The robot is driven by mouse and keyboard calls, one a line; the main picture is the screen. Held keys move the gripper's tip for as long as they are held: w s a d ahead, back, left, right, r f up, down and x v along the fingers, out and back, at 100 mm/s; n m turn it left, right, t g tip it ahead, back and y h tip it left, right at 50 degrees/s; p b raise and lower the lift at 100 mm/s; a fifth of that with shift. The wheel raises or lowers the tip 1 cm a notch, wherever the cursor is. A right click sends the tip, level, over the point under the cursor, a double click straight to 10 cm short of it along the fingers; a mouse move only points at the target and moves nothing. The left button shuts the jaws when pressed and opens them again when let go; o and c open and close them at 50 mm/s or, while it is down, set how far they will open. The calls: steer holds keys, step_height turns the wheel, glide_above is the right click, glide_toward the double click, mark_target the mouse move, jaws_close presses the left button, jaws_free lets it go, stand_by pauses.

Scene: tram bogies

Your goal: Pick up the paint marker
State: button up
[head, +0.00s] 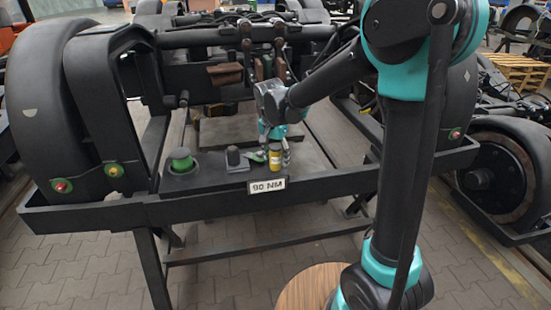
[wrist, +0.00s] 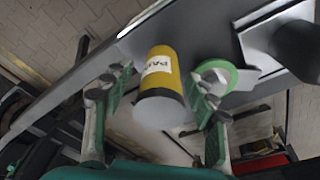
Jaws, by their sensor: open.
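The paint marker is a short yellow cylinder with a black band and a white label, seen in the wrist view (wrist: 162,72) and in the head view (head: 275,154). Its pale grey end faces the wrist camera. My gripper (wrist: 160,80) is open, with one finger on each side of the marker. Gaps show between the marker and both fingers, the narrower one on the right. In the head view my gripper (head: 275,147) is at the marker, over the bench's dark front ledge.
A green disc-shaped piece (wrist: 217,74) lies close beside the right finger. A dark block (head: 236,158) and a green-topped round part (head: 181,160) stand left along the ledge. A "90 NM" plate (head: 267,185) is on the ledge's front. Black bogie frames rise behind.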

steer(key=shift+f, duration=0.3)
steer(key=shift+c, duration=0.3)
steer(key=c, duration=1.2)
steer(key=shift+r, duration=0.15)
steer(key=shift+c, duration=0.2)
